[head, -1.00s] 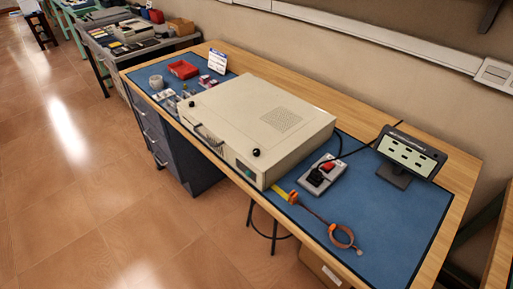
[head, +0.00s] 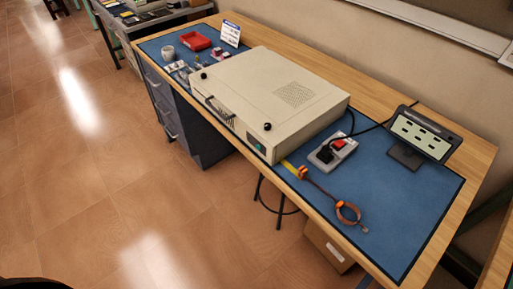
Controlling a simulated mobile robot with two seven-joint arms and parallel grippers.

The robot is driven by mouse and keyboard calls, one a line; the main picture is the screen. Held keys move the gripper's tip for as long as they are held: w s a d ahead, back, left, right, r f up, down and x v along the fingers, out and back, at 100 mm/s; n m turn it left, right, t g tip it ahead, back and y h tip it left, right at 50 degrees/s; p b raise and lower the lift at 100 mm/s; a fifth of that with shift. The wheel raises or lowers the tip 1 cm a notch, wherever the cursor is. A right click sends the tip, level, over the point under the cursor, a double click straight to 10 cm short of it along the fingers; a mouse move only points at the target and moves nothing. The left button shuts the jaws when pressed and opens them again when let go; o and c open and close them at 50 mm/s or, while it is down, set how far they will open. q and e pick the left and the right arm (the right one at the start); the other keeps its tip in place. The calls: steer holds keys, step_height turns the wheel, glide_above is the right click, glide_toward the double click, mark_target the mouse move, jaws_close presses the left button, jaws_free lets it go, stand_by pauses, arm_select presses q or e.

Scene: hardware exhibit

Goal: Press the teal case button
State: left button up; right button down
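A beige computer case (head: 270,95) lies flat on a blue mat on the workbench. Its front face points toward the floor side. A small teal button (head: 257,146) shows on the front face near its right end. A dark handle (head: 219,110) and vent slots are further left on that face. Two black knobs stand on the top near the front edge. Neither of my grippers is in the head view.
The wooden bench (head: 463,159) carries a grey switch box (head: 332,152), a small display (head: 424,133), an orange clamp-like tool (head: 348,212), a red tray (head: 195,40) and a mug (head: 168,52). A cardboard box (head: 329,243) sits underneath. The tiled floor (head: 110,190) in front is clear.

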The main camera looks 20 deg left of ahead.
arm_select(q)
jaws_close()
stand_by(1.3)
